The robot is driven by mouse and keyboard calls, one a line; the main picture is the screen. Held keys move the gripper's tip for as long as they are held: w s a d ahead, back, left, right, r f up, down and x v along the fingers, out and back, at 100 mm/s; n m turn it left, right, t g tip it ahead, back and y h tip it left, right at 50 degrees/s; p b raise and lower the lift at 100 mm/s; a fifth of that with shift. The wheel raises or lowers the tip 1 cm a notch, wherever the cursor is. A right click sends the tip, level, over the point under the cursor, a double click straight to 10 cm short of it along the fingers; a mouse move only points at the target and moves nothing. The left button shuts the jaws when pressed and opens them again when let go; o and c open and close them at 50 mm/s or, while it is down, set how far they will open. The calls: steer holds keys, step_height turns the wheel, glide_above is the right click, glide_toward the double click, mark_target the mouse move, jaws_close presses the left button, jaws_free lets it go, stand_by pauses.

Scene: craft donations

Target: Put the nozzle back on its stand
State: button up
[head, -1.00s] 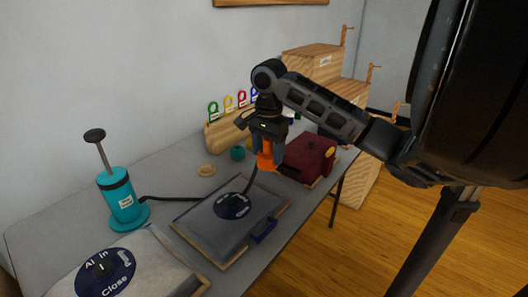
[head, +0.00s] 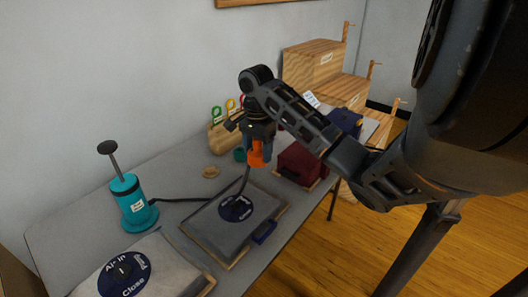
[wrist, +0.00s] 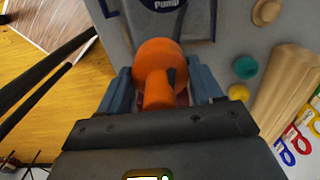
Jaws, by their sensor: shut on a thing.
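The orange nozzle (head: 256,154) is held in my gripper (head: 257,143), above the far end of the grey bag. In the wrist view the nozzle (wrist: 158,55) sits between the two blue-grey fingers, which are shut on it. A dark hose runs from the nozzle down to the round blue label on the bag. A small tan wooden piece with a round base and a knob (head: 210,171) stands on the table left of the gripper. It may be the stand; I cannot tell. It also shows in the wrist view (wrist: 267,11).
A teal hand pump (head: 131,203) stands left on the grey table (head: 172,178), with a hose to the grey bag (head: 221,227). A dark red box (head: 301,163) is right of the gripper. A wooden rack (head: 220,138) with coloured tags and a teal ball (head: 239,155) stand behind.

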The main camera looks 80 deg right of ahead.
steer(key=w+d+b, duration=0.2)
steer(key=w+d, duration=0.4)
steer(key=w, duration=0.4)
steer(key=w+d+b, duration=0.1)
steer(key=w+d, duration=0.5)
steer(key=w, duration=0.3)
steer(key=b, duration=1)
glide_above(210, 168)
step_height(210, 168, down, 13)
steer(key=shift+a, duration=0.1)
steer(key=shift+f+b, duration=0.85)
steer(key=shift+f, duration=0.3)
steer(key=shift+f+b, duration=0.95)
steer(key=shift+f, duration=0.4)
steer(key=o, duration=1.1)
steer(key=shift+s, duration=0.1)
steer(key=shift+r+p, duration=0.75)
steer(key=shift+r, duration=3.15)
